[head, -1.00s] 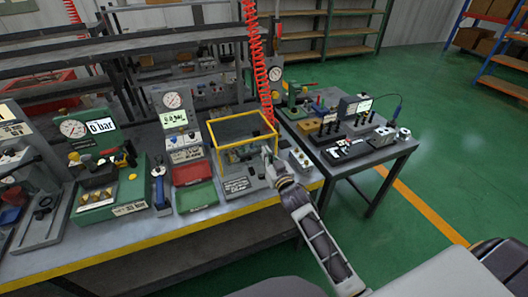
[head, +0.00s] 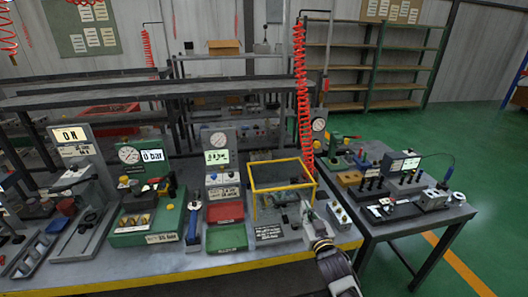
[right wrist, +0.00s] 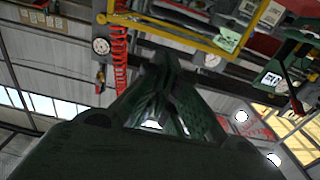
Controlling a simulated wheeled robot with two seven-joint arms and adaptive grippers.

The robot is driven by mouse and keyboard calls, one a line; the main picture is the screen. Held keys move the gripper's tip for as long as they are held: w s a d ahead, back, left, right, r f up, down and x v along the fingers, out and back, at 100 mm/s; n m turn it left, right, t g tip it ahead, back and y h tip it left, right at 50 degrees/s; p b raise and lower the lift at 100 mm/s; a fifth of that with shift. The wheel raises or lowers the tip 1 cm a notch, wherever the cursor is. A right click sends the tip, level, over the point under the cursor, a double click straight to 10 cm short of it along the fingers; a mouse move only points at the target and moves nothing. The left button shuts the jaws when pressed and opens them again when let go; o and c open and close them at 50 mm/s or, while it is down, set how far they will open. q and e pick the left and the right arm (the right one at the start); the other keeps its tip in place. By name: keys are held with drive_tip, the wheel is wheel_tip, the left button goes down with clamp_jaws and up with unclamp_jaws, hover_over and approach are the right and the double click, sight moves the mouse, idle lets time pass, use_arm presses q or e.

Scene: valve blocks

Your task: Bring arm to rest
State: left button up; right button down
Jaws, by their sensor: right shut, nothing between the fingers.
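My right gripper (head: 307,212) is at the front right of the yellow-framed fixture (head: 284,187) in the head view, by the bench's front edge. My right arm comes up to it from the bottom edge. In the right wrist view the dark fingers of this gripper (right wrist: 160,88) are together, with nothing held between them. I cannot tell from the head view whether it touches the fixture. My left gripper is not in view.
The bench (head: 150,262) carries a 0 bar gauge station, a red tray (head: 225,212) and a green tray (head: 226,238). A small grey block (head: 340,216) sits right of my gripper. A side table (head: 385,226) stands at the right, with open green floor (head: 490,190) beyond.

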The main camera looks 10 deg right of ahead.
drive_tip(key=s+f+g+h, duration=0.1)
drive_tip(key=s+f+g, duration=0.6)
drive_tip(key=s+f, duration=0.3)
drive_tip(key=s+a+f+n+g, duration=0.2)
drive_tip(key=s+g, duration=0.5)
drive_tip(key=s, duration=1.1)
drive_tip(key=s+f+g, duration=0.2)
drive_tip(key=s+f, duration=0.1)
drive_tip(key=f, duration=3)
drive_tip(key=s+d+f, duration=0.2)
drive_tip(key=s+f, duration=0.8)
drive_tip(key=s, duration=0.1)
drive_tip(key=s+d+f+g, duration=0.1)
drive_tip(key=s+d+f, duration=0.1)
drive_tip(key=s+f, duration=0.8)
drive_tip(key=shift+s+d, duration=0.15)
drive_tip(key=shift+s, duration=0.45)
